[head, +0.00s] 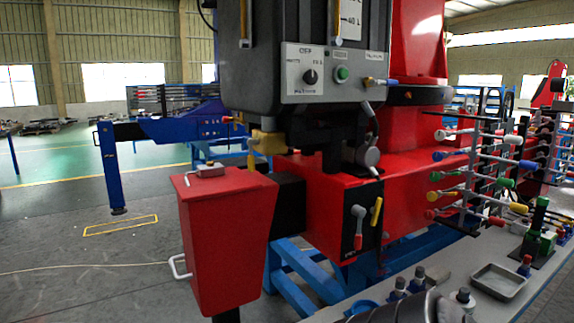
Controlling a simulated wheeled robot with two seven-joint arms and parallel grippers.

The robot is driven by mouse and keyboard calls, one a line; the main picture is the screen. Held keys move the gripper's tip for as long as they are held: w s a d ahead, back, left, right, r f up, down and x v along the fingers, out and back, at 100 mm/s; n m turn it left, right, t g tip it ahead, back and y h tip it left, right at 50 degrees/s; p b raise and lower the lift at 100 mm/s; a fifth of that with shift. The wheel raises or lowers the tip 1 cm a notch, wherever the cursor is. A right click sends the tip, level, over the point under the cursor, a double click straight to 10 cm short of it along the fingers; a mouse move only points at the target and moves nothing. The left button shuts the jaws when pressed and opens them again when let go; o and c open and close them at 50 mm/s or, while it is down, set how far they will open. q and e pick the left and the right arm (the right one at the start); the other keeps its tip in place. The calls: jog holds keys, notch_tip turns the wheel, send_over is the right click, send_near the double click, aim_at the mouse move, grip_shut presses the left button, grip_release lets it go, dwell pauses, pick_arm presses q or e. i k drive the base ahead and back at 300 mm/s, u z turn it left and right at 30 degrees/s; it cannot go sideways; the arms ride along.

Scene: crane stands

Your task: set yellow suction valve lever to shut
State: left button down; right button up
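A yellow lever (376,212) stands nearly upright, tilted slightly right, on a black panel (367,240) on the front of the red machine base. Just left of it on the same panel is a grey lever with a red grip (358,242) hanging down. Small markings on the panel are too small to read. A yellow fitting (267,142) sits under the grey control box, further left. I cannot tell from the labels which yellow part is the suction valve.
A red bin-like box (225,240) stands in front at the left. A grey control box (310,75) hangs above. A rack of colour-tipped levers (480,170) stands at the right. A bench with a metal tray (498,281) and bottles fills the lower right. Floor is clear at left.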

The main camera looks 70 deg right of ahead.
aim_at(250, 142)
jog(key=z, duration=1.85)
